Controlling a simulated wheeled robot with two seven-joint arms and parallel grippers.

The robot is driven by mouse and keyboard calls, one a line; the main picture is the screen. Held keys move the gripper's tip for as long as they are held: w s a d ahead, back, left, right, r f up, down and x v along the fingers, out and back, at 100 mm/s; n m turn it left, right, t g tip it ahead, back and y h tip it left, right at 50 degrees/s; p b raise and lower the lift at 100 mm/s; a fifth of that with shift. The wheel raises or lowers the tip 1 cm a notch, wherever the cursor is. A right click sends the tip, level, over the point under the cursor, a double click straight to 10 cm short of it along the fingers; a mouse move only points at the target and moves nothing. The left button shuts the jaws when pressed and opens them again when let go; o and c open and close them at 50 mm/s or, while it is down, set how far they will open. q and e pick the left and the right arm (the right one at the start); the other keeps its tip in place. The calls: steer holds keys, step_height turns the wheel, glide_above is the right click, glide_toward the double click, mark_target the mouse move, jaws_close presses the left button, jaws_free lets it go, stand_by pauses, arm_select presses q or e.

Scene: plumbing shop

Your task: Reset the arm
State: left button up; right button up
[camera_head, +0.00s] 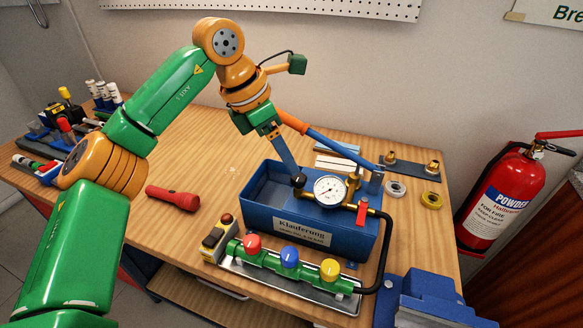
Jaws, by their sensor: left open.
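My left arm, green and orange, comes in from the left and bends over the table. My left gripper (269,129) is open near the orange grip (291,122) of the pump's blue lever (340,149). Its fingertips are small and partly hidden, and I cannot tell whether they touch the grip. The blue test pump (338,238) with an open tank stands below it, with a round pressure gauge (329,191) and a red valve handle (361,213). My right gripper is not in view.
A valve block with red, blue and yellow knobs (289,257) lies in front of the pump. A red flashlight (173,197) lies left. A blue vise (428,300) is at front right. A red fire extinguisher (499,198) hangs right.

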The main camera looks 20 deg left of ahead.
arm_select(q)
steer(key=shift+s+a+r, duration=0.1)
steer(key=shift+r, duration=0.3)
